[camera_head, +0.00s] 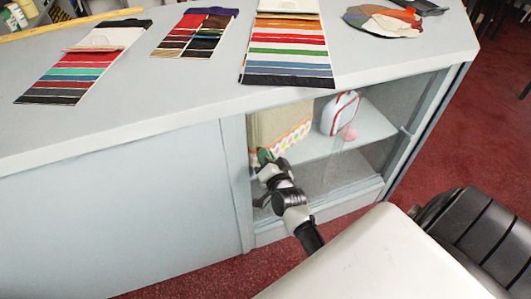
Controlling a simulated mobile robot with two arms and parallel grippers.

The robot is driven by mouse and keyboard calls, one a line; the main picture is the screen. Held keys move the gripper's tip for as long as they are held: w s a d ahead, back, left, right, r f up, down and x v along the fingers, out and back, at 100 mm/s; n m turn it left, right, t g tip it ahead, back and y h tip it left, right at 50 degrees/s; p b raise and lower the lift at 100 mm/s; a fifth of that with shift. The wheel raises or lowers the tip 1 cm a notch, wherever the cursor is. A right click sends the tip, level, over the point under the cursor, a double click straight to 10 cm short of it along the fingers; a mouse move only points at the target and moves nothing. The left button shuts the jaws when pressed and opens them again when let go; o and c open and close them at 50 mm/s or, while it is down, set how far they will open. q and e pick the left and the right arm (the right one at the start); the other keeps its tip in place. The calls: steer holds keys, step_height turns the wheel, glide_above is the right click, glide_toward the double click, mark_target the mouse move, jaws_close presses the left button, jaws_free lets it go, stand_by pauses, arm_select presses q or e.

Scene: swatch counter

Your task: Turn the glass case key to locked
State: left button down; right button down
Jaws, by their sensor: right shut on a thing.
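The glass case (318,208) is the glazed front section of the grey counter, with shelves behind the pane. I cannot tell which way the key is turned. A small green and reddish patch shows just beyond the fingertips. My left gripper is not in view.
Behind the glass stand a beige box with a patterned edge (292,142) and a small white bag with red trim (339,112). Striped swatch cards (288,50) and fabric pieces (384,20) lie on the countertop. A black ribbed chair-like object (478,235) is at the lower right.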

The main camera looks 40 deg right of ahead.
steer(key=m, duration=0.3)
steer(key=shift+d+m, duration=0.1)
steer(key=shift+m, duration=0.3)
steer(key=m, duration=0.5)
steer(key=shift+f, duration=0.25)
steer(key=shift+m, duration=0.3)
steer(key=c, duration=1.3)
jaws_free()
steer(key=shift+s, duration=0.1)
steer(key=v, duration=1)
steer(key=shift+s, duration=0.35)
